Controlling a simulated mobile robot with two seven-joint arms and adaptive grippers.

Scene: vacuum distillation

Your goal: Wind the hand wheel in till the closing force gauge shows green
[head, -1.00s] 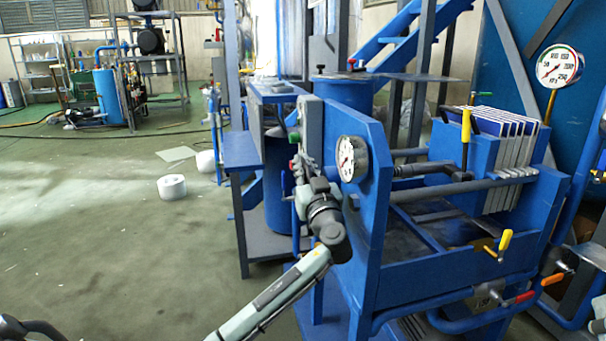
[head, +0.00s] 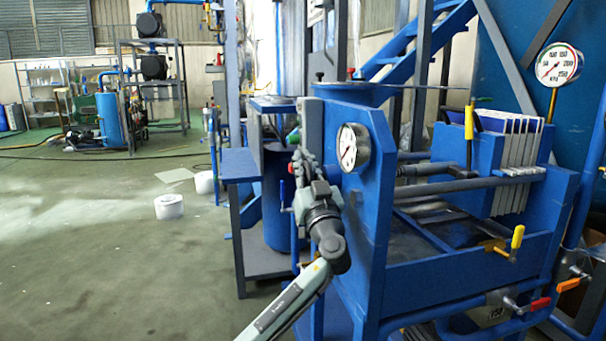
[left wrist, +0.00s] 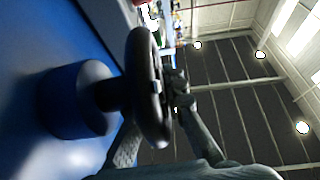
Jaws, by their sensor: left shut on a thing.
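The black hand wheel (left wrist: 148,88) shows edge-on in the left wrist view, on a short shaft from a round blue boss (left wrist: 78,100). My left gripper (left wrist: 172,92) is shut on its rim. In the head view my left gripper (head: 303,180) is at the outer side of the blue press end plate (head: 372,215), and the wheel cannot be made out there. A round white gauge (head: 352,147) faces me on that end plate. Its needle and colour bands are too small to read surely. My right gripper is not in view.
The blue press frame holds white plates (head: 517,150) at the right. A second gauge (head: 558,64) stands above them on a yellow stem. Yellow (head: 517,237) and red (head: 540,304) valve handles stick out at the front. The floor (head: 100,250) at the left is mostly clear.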

